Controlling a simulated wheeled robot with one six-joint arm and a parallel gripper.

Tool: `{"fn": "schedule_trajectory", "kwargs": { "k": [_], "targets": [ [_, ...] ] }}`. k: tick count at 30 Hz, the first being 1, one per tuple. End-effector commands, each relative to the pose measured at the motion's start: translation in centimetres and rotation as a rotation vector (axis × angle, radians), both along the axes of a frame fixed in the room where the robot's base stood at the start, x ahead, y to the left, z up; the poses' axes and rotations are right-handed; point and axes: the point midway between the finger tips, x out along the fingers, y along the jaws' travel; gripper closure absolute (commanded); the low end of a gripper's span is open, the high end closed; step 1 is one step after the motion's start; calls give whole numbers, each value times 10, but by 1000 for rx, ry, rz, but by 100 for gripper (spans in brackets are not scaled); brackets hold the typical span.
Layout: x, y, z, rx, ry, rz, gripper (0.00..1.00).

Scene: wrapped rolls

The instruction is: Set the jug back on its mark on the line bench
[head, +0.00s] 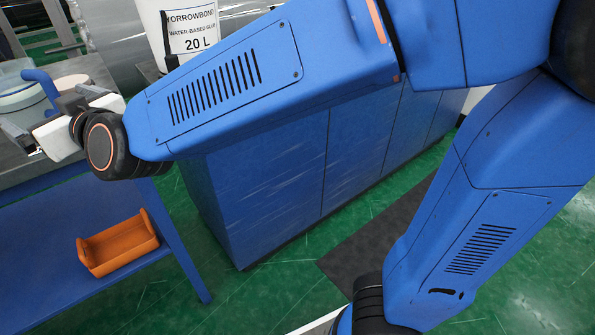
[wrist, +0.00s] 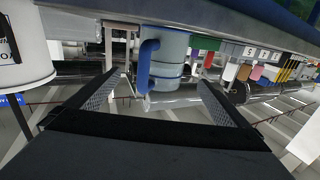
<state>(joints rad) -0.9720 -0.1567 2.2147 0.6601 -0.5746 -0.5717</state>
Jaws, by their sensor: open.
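The jug (head: 18,98) is pale grey-blue with a blue handle and stands at the left edge of the head view, on the line bench (head: 12,165), partly cut off. In the wrist view, which looks upside down, the jug (wrist: 172,62) shows between my two fingers, its handle toward the left finger. My gripper (head: 40,120) is open, beside the jug on the handle side; it also shows in the wrist view (wrist: 158,95). I see no grip on the jug. I cannot tell how far the fingers reach around it. I cannot make out the mark.
A large white glue bucket (head: 190,42) stands behind my forearm; it also shows in the wrist view (wrist: 22,45). An orange tray (head: 118,244) sits on the blue lower shelf (head: 45,255). Blue cabinets (head: 265,180) stand right of the bench. Several coloured tags hang beyond the jug.

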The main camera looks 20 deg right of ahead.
Motion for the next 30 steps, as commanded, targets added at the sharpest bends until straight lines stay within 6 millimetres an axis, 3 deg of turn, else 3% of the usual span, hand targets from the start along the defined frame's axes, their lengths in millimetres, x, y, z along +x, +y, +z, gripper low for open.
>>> {"fn": "schedule_trajectory", "kwargs": {
  "k": [5, 10, 15, 23, 30],
  "targets": [
    [11, -48, -8, -33, 69, 2, 0],
    [14, -113, -31, -95, 184, -5, 0],
    [4, -182, -59, -159, 313, -38, 0],
    [-36, -290, -110, -253, 538, -143, 0],
    [-100, -386, -161, -320, 774, -298, 0]
  ]
}}
